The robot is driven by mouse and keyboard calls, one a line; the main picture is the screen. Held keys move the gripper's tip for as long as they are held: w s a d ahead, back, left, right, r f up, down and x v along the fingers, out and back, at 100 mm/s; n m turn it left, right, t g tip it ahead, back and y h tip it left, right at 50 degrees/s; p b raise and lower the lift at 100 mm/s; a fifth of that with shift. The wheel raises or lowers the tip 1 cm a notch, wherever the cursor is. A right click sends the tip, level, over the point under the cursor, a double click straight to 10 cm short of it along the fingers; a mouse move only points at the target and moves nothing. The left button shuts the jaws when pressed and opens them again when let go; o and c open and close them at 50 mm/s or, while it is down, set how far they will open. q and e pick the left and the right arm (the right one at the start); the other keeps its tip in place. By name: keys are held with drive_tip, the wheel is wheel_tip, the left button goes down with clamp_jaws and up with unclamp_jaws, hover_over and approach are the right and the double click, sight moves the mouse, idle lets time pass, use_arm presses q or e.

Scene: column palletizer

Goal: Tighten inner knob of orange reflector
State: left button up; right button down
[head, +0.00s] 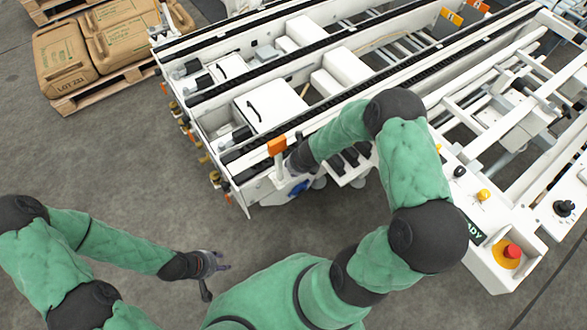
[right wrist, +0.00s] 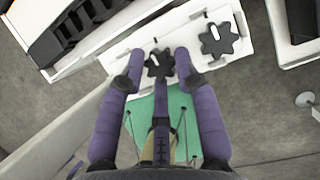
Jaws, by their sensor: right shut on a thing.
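In the head view the orange reflector (head: 277,145) stands on a bracket at the near end of the white conveyor frame. A second black star knob (right wrist: 218,41) sits to the right on the same white plate, apart from the fingers. My left gripper (head: 214,272) is open and empty above the floor at lower left.
The white conveyor (head: 265,107) with black rails fills the upper middle. A control panel with a red button (head: 512,251) stands at the right. A pallet (head: 105,88) with brown sacks (head: 64,57) is at upper left. The grey floor at left is clear.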

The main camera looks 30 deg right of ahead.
drive_tip(key=shift+w+d+r, duration=0.15)
drive_tip(key=shift+w+d, duration=0.05)
idle(0.3)
drive_tip(key=c, duration=1)
unclamp_jaws()
drive_tip(key=shift+c, duration=0.2)
drive_tip(key=shift+o, duration=0.5)
drive_tip(key=shift+s+a, duration=0.1)
